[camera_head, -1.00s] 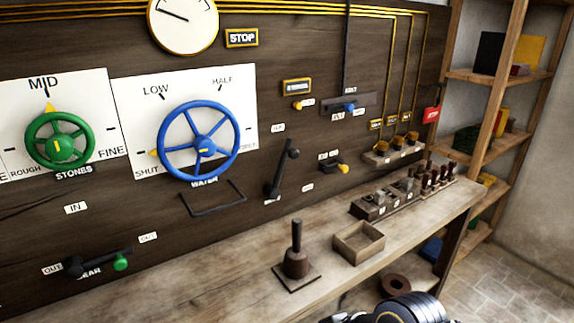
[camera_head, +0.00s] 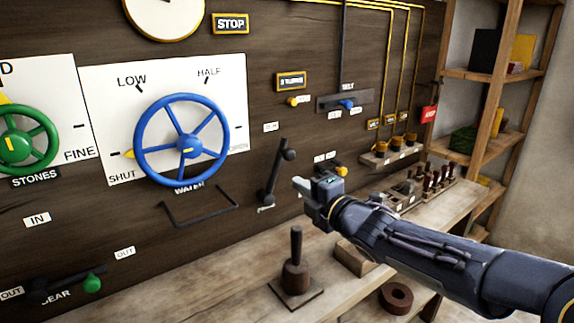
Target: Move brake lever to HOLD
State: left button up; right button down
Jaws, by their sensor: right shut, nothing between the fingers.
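A black lever (camera_head: 273,178) on the dark panel, right of the blue wheel, is probably the brake lever; the small labels near it are too blurred to read. It leans slightly right, with its upper end at a dark knob. My right gripper (camera_head: 301,187) is shut and empty. Its fingertips point left and appear just right of the lever in the picture; I cannot tell the gap in depth. My right arm comes in from the lower right and hides part of the bench. My left gripper is not in view.
The blue water wheel (camera_head: 182,141) and green stones wheel (camera_head: 16,140) are on the panel at left. A yellow-knobbed lever (camera_head: 341,171) sits just above my gripper.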

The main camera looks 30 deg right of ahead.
dwell(0.3)
jog(key=w+d+p, duration=0.3)
jog(key=w, duration=0.8)
jog(key=shift+w+r, duration=0.15)
jog(key=shift+r, duration=0.15)
